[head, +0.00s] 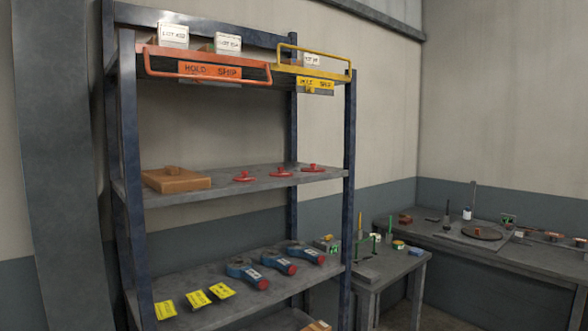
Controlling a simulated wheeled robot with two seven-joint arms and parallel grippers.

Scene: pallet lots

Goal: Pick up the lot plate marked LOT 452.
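White lot plates stand in the trays on the top level of the blue rack. One plate (173,36) is at the left of the orange tray (150,62), and a second plate (228,43) is to its right. A third plate (311,59) is in the yellow tray (349,72). Their print is too small to read surely, so I cannot tell which is LOT 452. The lower parts of the plates are hidden by the trays. Neither of my grippers is in view.
The rack's middle shelf (225,185) holds a brown box (176,180) and several red-handled pieces (281,172). The lower shelf (215,285) holds yellow tags (198,299) and blue-and-red tools (278,265). Cluttered grey benches (385,268) stand at right. A grey column (58,150) stands left.

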